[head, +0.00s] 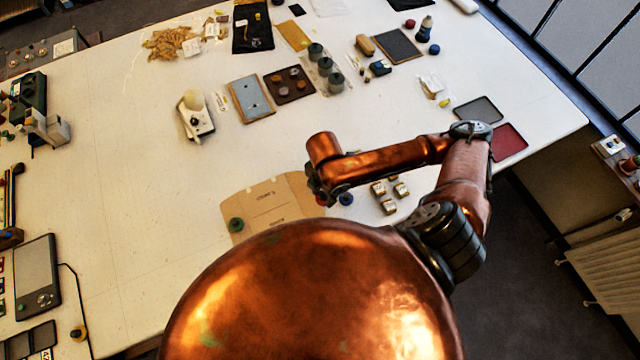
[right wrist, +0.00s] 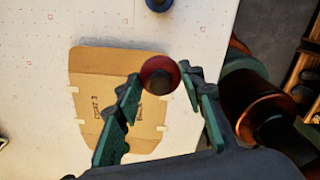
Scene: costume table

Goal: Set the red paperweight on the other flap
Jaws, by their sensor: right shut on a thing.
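The red paperweight (right wrist: 160,75), round with a dark knob, sits between the fingertips of my right gripper (right wrist: 163,78) in the right wrist view. My right gripper is shut on it. It overlaps an edge of the flat brown cardboard (right wrist: 97,75) in that view; the height above it is hard to judge. In the head view the cardboard (head: 268,205) lies on the table, with a green paperweight (head: 236,224) on its left flap. My right gripper (head: 321,194) is over the cardboard's right side there. My left gripper is not in view.
A blue round piece (head: 346,199) stands just right of my right gripper. Several small boxes (head: 389,195) stand further right. A grey plate (head: 250,98) and a dark tray (head: 290,84) lie further back. The table left of the cardboard is clear.

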